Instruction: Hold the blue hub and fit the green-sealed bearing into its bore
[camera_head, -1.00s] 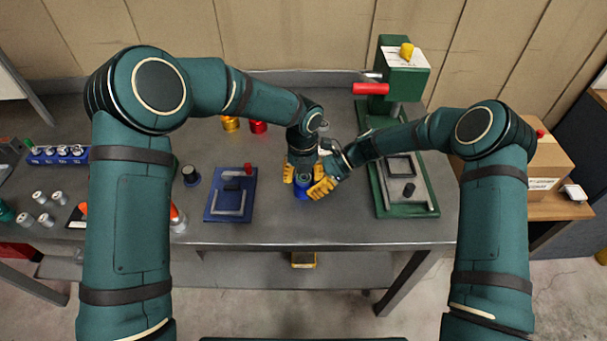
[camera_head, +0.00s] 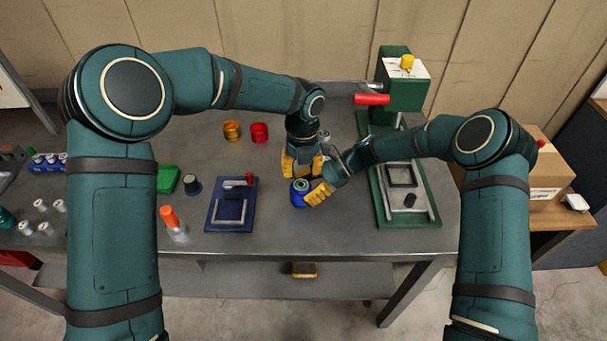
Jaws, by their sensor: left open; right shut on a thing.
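The blue hub (camera_head: 298,196) stands upright near the table's front edge, right of the blue fixture. My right gripper (camera_head: 313,192) is shut on its right side. A pale ring with a greenish face, apparently the green-sealed bearing (camera_head: 301,184), shows at the top of the hub. I cannot tell how deep it sits in the bore. My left gripper (camera_head: 303,167) is open, with its yellow fingers pointing down just behind and above the hub. It looks empty. The hub's right side is partly hidden by the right gripper's fingers.
A blue fixture (camera_head: 215,216) lies left of the hub. A green press (camera_head: 405,90) with a red handle stands behind right, its green base (camera_head: 417,219) reaching forward. Gold (camera_head: 232,131) and red (camera_head: 259,132) rings stand at the back. An orange-topped bottle (camera_head: 172,220) stands left.

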